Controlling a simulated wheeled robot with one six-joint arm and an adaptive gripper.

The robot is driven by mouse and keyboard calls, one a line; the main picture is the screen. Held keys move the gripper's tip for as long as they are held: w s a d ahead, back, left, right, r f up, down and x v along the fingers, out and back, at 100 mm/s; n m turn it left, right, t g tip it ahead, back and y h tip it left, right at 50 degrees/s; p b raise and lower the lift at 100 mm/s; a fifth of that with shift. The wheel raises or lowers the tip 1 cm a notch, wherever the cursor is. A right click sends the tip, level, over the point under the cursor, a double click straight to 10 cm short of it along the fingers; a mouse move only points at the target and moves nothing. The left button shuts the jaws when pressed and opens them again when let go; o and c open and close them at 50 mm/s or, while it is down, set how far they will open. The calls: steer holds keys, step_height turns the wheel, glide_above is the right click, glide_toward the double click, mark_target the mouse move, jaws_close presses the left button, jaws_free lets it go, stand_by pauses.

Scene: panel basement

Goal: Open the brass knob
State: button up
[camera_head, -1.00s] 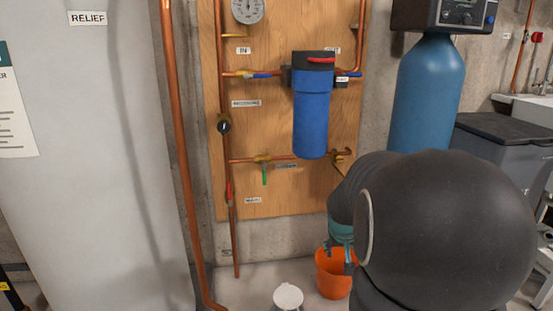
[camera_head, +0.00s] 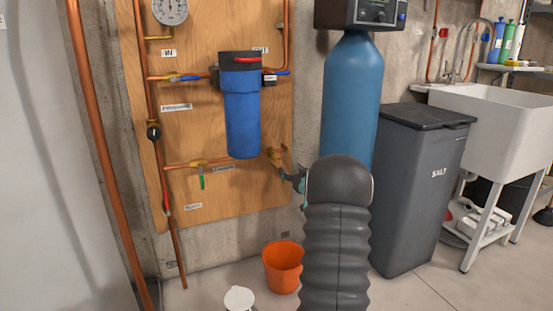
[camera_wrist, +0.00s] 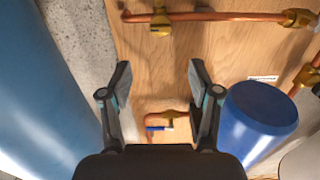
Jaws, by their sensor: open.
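The brass fitting that I take for the knob (camera_head: 276,157) sits at the right end of the lower copper pipe on the wooden board, below and right of the blue filter. In the wrist view, which looks upside down, a brass piece (camera_wrist: 160,20) shows at the top, at the pipe's end. My gripper (camera_head: 288,173) is close to the brass fitting in the head view, partly hidden by my arm. In the wrist view my gripper (camera_wrist: 160,75) is open and empty, its fingers spread. The brass piece lies beyond the fingertips in that picture, not between them.
The blue filter (camera_head: 241,115) hangs left of my gripper. A blue tank (camera_head: 350,95) and a grey salt bin (camera_head: 420,190) stand to the right. An orange bucket (camera_head: 283,267) and a white-lidded container (camera_head: 239,299) are on the floor below. A green-handled valve (camera_head: 201,181) is further left.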

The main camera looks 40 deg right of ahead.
mark_target(277, 158)
steer(key=x, duration=1.3)
steer(key=shift+w+p, duration=0.3)
steer(key=shift+p, duration=0.1)
steer(key=c, duration=1.1)
